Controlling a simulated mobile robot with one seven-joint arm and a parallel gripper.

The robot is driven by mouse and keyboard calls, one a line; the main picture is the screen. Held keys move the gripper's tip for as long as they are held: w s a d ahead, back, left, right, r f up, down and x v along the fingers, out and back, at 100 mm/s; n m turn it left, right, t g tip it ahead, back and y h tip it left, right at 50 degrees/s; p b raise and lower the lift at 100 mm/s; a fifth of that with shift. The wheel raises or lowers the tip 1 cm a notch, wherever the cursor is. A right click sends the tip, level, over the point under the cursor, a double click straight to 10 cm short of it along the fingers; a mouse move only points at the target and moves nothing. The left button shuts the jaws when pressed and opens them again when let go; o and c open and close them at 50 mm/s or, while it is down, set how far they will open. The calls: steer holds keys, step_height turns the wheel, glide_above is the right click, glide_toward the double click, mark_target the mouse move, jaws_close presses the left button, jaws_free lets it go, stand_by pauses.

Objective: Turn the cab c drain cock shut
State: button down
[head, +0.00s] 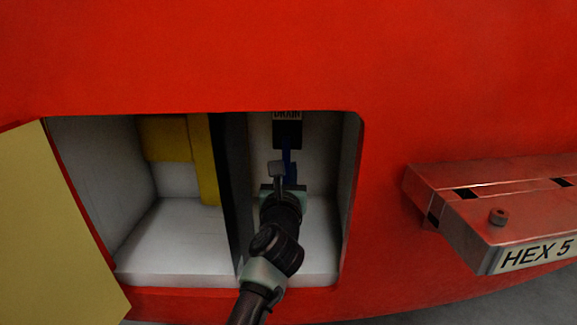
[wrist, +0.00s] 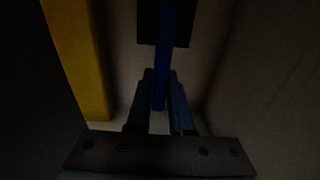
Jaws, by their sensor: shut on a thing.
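The drain cock has a blue lever (head: 287,163) hanging down below a black block, under a label (head: 287,115) that reads DRAIN. It is inside the right compartment of the red nosecone. My gripper (head: 283,185) reaches into this compartment from below and is shut on the lower part of the blue lever. In the wrist view the blue lever (wrist: 164,60) runs down from the black block (wrist: 163,24) between my two gripper fingers (wrist: 160,95). The lever looks close to vertical. My gripper hides part of the lever's lower end in the head view.
A dark divider (head: 234,190) separates the compartments. The left one holds a yellow part (head: 167,138). A yellow door (head: 68,225) stands open at left. Compartment walls are close around my gripper.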

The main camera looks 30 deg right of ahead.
steer(key=shift+r, duration=0.1)
steer(key=c, duration=0.8)
jaws_free()
steer(key=shift+w, duration=0.1)
steer(key=shift+a, duration=0.1)
steer(key=p+v, duration=0.4)
steer(key=v, duration=0.9)
